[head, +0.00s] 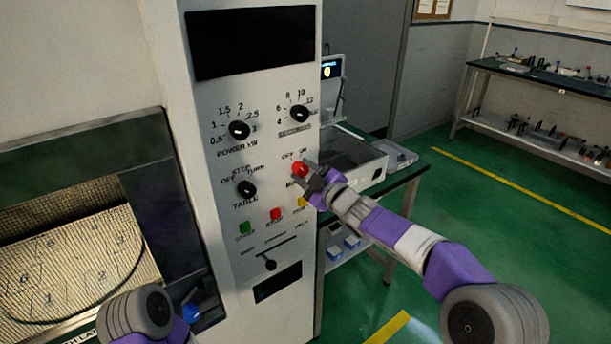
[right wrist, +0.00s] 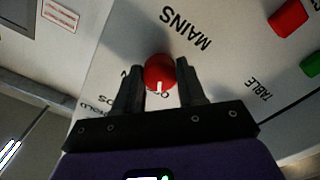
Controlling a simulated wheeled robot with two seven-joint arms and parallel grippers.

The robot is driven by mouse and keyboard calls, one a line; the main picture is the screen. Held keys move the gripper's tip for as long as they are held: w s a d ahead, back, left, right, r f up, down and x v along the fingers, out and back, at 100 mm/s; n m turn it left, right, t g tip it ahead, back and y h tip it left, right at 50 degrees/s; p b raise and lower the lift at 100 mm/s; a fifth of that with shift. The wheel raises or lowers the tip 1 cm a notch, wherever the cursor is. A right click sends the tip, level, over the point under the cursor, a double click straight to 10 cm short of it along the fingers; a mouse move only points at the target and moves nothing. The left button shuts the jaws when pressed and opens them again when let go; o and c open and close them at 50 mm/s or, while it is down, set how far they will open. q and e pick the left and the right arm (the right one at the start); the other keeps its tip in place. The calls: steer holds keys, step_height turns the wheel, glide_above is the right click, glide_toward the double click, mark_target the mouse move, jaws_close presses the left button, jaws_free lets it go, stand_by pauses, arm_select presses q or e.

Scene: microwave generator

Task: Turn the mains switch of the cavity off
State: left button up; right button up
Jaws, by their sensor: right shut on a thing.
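The mains switch is a red round knob (head: 299,169) on the pale front panel, under small OFF and ON lettering. In the right wrist view the knob (right wrist: 159,70) sits between the two dark fingers of my right gripper (right wrist: 160,82), which is shut on it. Its white mark points down in that view, toward partly hidden lettering that seems to be OFF. In the head view my right gripper (head: 310,180) covers part of the MAINS label. My left arm shows at the bottom left, but its gripper is not in view.
The panel also bears black power (head: 239,130), timer (head: 299,113) and table (head: 246,188) knobs, a green button (head: 244,228), a red button (head: 275,214) and a slider (head: 270,264). The cavity window (head: 70,260) is at left. A bench with equipment stands behind the panel.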

stand_by(0.5)
steer(key=o, duration=1.1)
steer(key=shift+v, duration=3.85)
